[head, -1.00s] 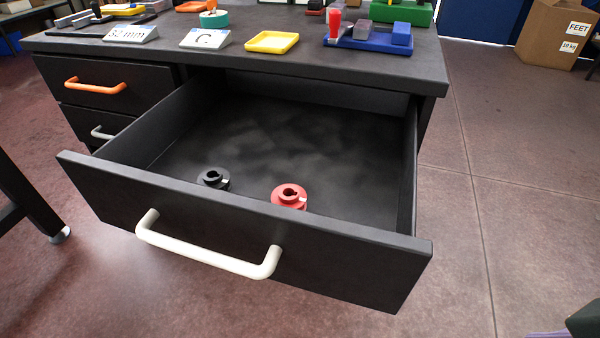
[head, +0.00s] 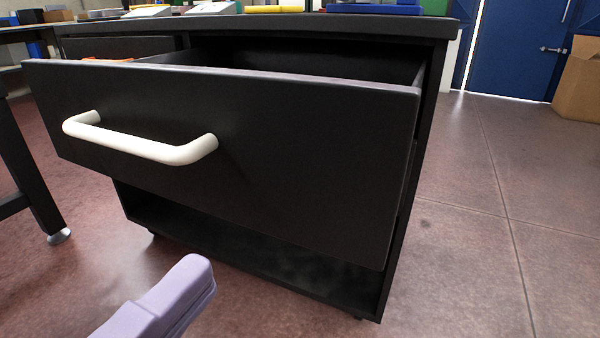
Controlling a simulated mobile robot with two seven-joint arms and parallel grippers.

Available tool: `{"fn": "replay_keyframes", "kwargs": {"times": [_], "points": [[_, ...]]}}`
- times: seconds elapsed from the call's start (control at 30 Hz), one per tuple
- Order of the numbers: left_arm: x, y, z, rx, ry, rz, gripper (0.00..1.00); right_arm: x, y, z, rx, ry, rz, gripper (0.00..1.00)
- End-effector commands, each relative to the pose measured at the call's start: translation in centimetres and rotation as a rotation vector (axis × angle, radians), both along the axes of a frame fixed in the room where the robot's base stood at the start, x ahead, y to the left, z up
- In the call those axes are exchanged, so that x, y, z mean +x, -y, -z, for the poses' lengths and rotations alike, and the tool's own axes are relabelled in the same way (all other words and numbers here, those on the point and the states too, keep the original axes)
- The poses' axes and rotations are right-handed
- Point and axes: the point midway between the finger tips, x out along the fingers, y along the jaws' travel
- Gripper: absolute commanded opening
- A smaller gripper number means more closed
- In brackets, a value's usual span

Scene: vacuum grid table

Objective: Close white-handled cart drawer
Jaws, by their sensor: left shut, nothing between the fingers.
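The drawer (head: 300,150) with the white handle (head: 150,148) stands pulled out from the black cart (head: 405,235). Its front panel faces me, and a gap shows between the panel and the cart body. The drawer's inside is mostly hidden behind its front. My left gripper (head: 192,278), pale lilac, is at the bottom of the head view, below the handle and apart from it in the picture. Its fingers are shut with nothing between them. My right gripper is not in view.
The cart's top edge (head: 385,27) carries several items, partly cut off. An open lower shelf (head: 260,262) lies under the drawer. A dark table leg (head: 32,180) stands at left. A cardboard box (head: 580,80) and blue door (head: 515,50) are behind right. Floor at right is clear.

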Motion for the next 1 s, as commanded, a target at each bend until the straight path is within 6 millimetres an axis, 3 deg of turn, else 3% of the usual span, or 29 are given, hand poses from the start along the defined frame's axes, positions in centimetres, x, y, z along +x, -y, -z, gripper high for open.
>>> {"fn": "replay_keyframes", "kwargs": {"times": [0.3,0.5,0.7,1.0], "points": [[5.6,2.0,-0.1,0.0,0.005,0.001,0.0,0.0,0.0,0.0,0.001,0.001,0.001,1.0],[8.2,2.9,0.0,-0.001,0.002,0.0,0.0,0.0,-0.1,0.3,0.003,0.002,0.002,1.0],[9.4,3.4,0.0,-0.001,0.0,-0.001,0.0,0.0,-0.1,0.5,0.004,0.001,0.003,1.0],[9.5,3.4,0.0,-0.001,-0.003,-0.001,0.0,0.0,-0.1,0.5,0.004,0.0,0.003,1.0]]}}
